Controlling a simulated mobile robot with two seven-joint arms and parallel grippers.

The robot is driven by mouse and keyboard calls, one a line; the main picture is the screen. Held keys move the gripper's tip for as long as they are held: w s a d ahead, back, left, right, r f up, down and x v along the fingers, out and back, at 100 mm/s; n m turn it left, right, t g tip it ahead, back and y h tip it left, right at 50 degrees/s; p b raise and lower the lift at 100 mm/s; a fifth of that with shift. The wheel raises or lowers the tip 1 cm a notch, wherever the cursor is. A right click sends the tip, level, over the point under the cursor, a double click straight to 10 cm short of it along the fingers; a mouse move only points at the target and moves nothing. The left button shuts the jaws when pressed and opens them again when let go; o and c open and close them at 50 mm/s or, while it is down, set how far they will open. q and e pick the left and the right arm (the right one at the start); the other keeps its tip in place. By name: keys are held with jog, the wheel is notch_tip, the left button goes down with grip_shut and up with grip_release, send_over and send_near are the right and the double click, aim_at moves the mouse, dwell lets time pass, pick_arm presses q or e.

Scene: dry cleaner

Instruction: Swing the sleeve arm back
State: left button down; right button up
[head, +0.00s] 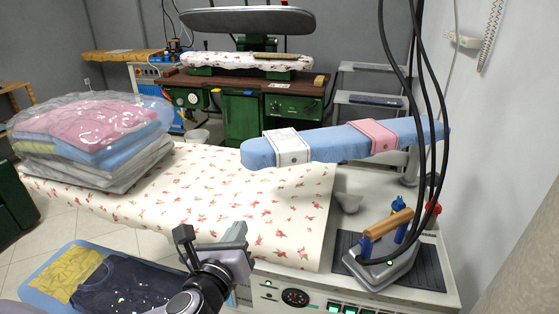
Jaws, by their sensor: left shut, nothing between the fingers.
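The sleeve arm (348,143) is a long narrow board with a blue padded cover, in the middle right of the head view. It stands out above the right end of the ironing table (200,205), its rounded free end pointing left and its other end near a post (411,165) at the right. A white folded cloth (287,147) and a pink folded cloth (372,135) lie over it. My left gripper (236,234) is shut and empty, over the table's front edge, in front of and apart from the sleeve arm. My right gripper is not in view.
An iron (385,248) with a wooden handle rests on a dark pad (425,268) at the table's right end. Black cables hang in front of the sleeve arm's right end. Bagged folded laundry (95,130) is stacked at the left. The flowered tabletop's middle is clear.

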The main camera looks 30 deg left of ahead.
pick_arm(q)
notch_tip(320, 180, up, 5)
jog(key=w+m+t+y, duration=0.1)
jog(key=w+m, duration=0.1)
jog(key=m, duration=0.1)
jog(key=p, duration=0.2)
send_near(257, 162)
jog(key=x, duration=0.6)
jog(key=shift+w, duration=0.45)
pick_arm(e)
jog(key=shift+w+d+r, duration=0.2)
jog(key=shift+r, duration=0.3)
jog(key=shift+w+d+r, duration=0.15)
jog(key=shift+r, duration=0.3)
pick_arm(q)
jog(key=shift+a+f, duration=0.1)
jog(key=shift+a, duration=0.05)
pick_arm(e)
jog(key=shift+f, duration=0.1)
